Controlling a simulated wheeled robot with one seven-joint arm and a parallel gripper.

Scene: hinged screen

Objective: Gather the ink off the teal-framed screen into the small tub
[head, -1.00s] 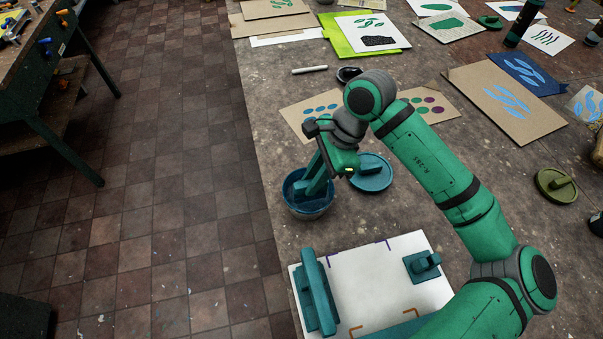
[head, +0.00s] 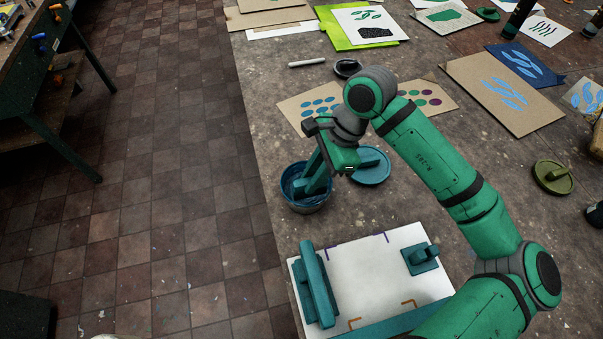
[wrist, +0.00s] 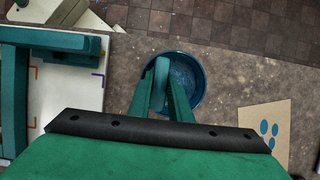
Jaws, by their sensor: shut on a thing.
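The small tub (head: 283,194) is round, teal-blue, with blue inside, and stands near the table's left edge; the wrist view shows it too (wrist: 203,88). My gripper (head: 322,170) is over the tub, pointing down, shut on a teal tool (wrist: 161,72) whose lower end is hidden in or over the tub. Part of the teal frame (head: 400,319) of the screen shows at the bottom, cut by the picture edge and my arm; the wrist view shows teal bars at left (wrist: 14,100). I cannot see ink on the mesh.
A white board (head: 370,270) with corner marks bears a teal block with a bar (head: 318,285) and a small teal block (head: 421,258). A teal lid (head: 377,175) lies right of the tub. Spotted brown card (wrist: 265,125) is nearby. Bare table lies right of the lid.

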